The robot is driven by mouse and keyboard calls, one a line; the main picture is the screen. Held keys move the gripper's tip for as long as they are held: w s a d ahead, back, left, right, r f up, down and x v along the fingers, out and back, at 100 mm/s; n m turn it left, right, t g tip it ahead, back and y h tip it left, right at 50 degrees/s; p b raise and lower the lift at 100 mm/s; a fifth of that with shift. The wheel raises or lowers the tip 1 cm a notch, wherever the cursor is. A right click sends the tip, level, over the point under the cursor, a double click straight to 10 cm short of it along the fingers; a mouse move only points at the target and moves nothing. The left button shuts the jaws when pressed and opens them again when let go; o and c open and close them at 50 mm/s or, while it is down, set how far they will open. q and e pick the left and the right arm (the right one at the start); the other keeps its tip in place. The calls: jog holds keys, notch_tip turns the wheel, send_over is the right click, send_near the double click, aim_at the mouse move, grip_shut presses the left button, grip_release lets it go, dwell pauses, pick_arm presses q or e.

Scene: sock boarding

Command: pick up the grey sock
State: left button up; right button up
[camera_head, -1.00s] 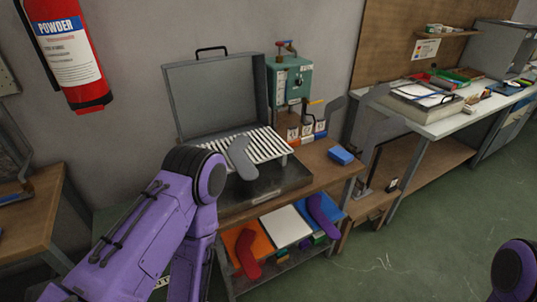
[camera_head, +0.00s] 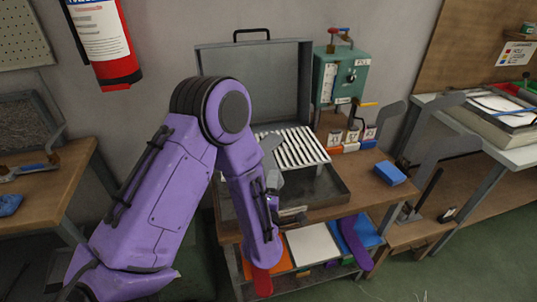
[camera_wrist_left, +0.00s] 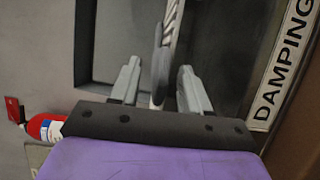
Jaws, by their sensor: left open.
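The grey sock (camera_head: 270,146) lies on the white slatted rack of the open grey case, partly hidden behind my left arm in the head view. In the left wrist view the grey sock (camera_wrist_left: 159,68) shows edge-on between the two fingers of my left gripper (camera_wrist_left: 158,80). The fingers are apart, one on each side of it, and a gap shows on both sides. In the head view my left forearm comes down over the front of the case and hides much of the gripper. My right gripper is not in view.
The raised case lid (camera_head: 262,85) stands behind the rack. A green control box (camera_head: 340,76) and a blue block (camera_head: 390,173) are to the right. Below are a red sock (camera_head: 262,281) and a purple sock (camera_head: 355,243). A label reading DAMPING (camera_wrist_left: 283,62) is beside the gripper.

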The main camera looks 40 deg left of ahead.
aim_at(272, 160)
pick_arm(q)
jog(key=x, duration=0.2)
jog(key=shift+w+a+r+p, duration=0.15)
jog(key=shift+a+p, duration=0.15)
jog(key=shift+a, duration=0.1)
jog(key=shift+w+a+f, duration=0.15)
jog(key=shift+w+f, duration=0.05)
jog(key=shift+w, duration=0.05)
jog(key=c, duration=0.8)
jog(key=shift+r, duration=0.15)
